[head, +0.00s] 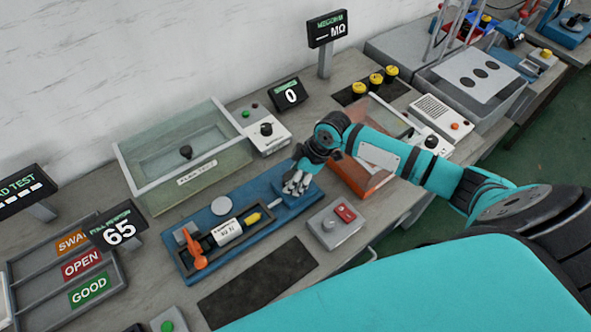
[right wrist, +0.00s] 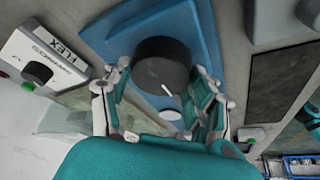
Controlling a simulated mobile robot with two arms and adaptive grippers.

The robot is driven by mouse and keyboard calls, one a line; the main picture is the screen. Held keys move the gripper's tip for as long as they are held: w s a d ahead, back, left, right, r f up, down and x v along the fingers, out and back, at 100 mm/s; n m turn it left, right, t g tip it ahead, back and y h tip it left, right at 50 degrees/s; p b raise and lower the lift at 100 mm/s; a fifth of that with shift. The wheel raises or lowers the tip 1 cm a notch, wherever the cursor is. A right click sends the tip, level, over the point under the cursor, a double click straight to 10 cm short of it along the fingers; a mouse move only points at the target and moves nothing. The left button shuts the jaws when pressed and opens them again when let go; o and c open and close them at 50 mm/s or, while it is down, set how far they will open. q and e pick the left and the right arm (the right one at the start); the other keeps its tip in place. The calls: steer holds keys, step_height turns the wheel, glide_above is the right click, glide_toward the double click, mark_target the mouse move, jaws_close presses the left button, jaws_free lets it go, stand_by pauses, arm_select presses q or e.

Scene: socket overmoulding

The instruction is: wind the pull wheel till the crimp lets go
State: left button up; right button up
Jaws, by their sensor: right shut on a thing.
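The blue pull fixture (head: 172,262) lies along the bench. An orange lever (head: 194,250) stands at its left end. Beside the lever is a dark trough with a white labelled part (head: 229,234) and a yellow tip (head: 253,218). My right gripper (head: 298,187) is at the fixture's right end and covers the wheel in the head view. In the right wrist view, the black round pull wheel (right wrist: 160,66) with a white mark sits between the fingers of my right gripper (right wrist: 163,95). They are shut on it. My left gripper is not in view.
A display reading 65 (head: 118,229) stands left of the fixture. A glass-walled tank (head: 190,195) is behind it, with a white control box (head: 270,143). A grey box with a red switch (head: 336,222) and a dark mat (head: 258,283) lie in front.

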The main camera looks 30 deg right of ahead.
steer(key=shift+r+m+t+p, duration=0.2)
steer(key=shift+m+t+p, duration=0.1)
steer(key=shift+m+p, duration=0.55)
steer(key=shift+f+m+h+p, duration=0.1)
steer(key=shift+m+h+p, duration=0.2)
steer(key=shift+m+p, duration=0.1)
steer(key=o, duration=1.2)
steer(key=v, duration=1.2)
steer(key=shift+a, duration=0.15)
steer(key=shift+s+f, duration=0.15)
